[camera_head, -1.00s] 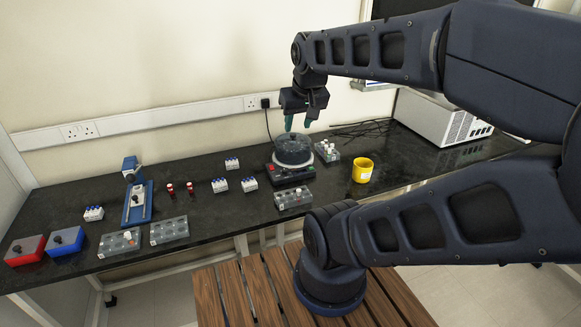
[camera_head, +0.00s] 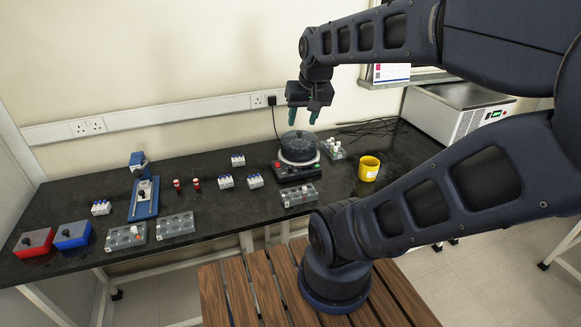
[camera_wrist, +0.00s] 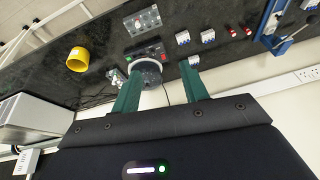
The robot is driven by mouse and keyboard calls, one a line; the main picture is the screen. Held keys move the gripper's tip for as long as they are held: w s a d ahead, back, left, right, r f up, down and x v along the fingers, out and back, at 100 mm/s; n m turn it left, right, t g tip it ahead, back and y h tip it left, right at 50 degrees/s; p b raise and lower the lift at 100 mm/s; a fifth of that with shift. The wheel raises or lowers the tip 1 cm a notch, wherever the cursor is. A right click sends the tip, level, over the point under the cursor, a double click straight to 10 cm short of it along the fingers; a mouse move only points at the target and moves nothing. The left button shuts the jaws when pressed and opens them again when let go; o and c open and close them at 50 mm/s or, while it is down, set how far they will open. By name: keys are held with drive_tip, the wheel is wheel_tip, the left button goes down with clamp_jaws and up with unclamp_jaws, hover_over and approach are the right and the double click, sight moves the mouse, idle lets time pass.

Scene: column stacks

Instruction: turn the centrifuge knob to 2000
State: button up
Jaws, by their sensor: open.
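The centrifuge (camera_head: 298,147) stands on the bench below my gripper, with a round dark lid and a black base. Its front panel (camera_head: 297,171) has a red button at left, a green one at right and a dark knob between them. The knob's number marks are too small to read. My gripper (camera_head: 303,118) is open and empty, its green fingers pointing down above the lid, apart from it. In the wrist view, the centrifuge panel (camera_wrist: 147,52) shows beyond the green fingertips (camera_wrist: 161,70), and a finger hides part of the lid.
A large white machine (camera_head: 450,112) is at the far right.

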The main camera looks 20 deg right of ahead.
drive_tip(key=w+f+m+g+y, duration=0.1)
drive_tip(key=w+f+m, duration=0.35)
drive_tip(key=w, duration=0.45)
drive_tip(key=m+g+h, duration=0.1)
drive_tip(key=m+g, duration=0.2)
drive_tip(key=m, duration=1.2)
hover_over(291, 167)
wheel_tip(291, 167, down, 21)
wheel_tip(291, 167, down, 10)
drive_tip(key=shift+a+f, duration=0.1)
drive_tip(key=shift+f, duration=0.05)
drive_tip(key=shift+c, duration=0.4)
clamp_jaws()
